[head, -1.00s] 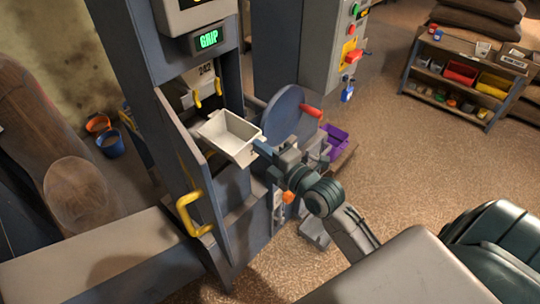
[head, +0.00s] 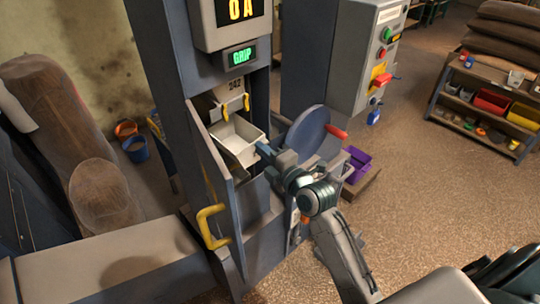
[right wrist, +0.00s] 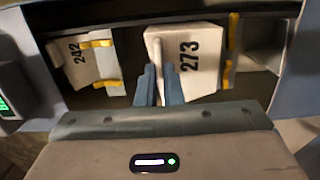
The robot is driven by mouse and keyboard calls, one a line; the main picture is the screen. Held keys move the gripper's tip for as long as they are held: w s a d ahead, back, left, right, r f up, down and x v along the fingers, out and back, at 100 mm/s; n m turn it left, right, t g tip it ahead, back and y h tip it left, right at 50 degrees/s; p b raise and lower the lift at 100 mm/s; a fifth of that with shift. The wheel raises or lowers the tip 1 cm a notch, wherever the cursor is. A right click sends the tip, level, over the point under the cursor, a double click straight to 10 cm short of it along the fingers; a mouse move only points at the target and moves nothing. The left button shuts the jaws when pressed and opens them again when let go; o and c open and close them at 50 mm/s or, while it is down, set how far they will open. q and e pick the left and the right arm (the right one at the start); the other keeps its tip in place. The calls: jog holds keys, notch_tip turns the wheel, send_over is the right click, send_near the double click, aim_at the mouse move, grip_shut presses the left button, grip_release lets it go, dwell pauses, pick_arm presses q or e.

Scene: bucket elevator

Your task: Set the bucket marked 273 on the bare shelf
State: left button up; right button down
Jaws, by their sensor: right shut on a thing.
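The white bucket marked 273 (right wrist: 186,62) is in my right gripper (right wrist: 160,88); the fingers are shut on its front wall or lip. In the head view the open-topped bucket (head: 238,138) is level in the elevator's opening, below the bucket marked 242 (head: 236,85). My right gripper (head: 264,150) reaches it from the right. In the right wrist view, bucket 242 (right wrist: 78,60) has yellow clips beside it, and another pair of yellow clips (right wrist: 230,50) shows beyond bucket 273. The bare shelf is mostly hidden behind bucket 273; I cannot tell whether they touch. My left gripper is not in view.
The elevator's open door with a yellow handle (head: 211,227) stands left of the opening. A round blue disc with a red knob (head: 307,133) is close beside my right gripper. A green display (head: 241,56) reads GRIP. A control panel (head: 378,60) stands behind.

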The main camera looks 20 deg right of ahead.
jog(key=shift+a+p+x, duration=0.15)
jog(key=shift+x, duration=1.7)
jog(key=shift+a+p+x, duration=0.15)
jog(key=shift+x, duration=1.7)
jog(key=shift+f+b, duration=0.25)
jog(key=shift+b, duration=0.25)
jog(key=shift+s+a+b, duration=0.1)
jog(key=shift+b, duration=0.7)
jog(key=shift+f+b, duration=0.75)
jog(key=shift+b, duration=0.2)
jog(key=c, duration=1.5)
grip_release()
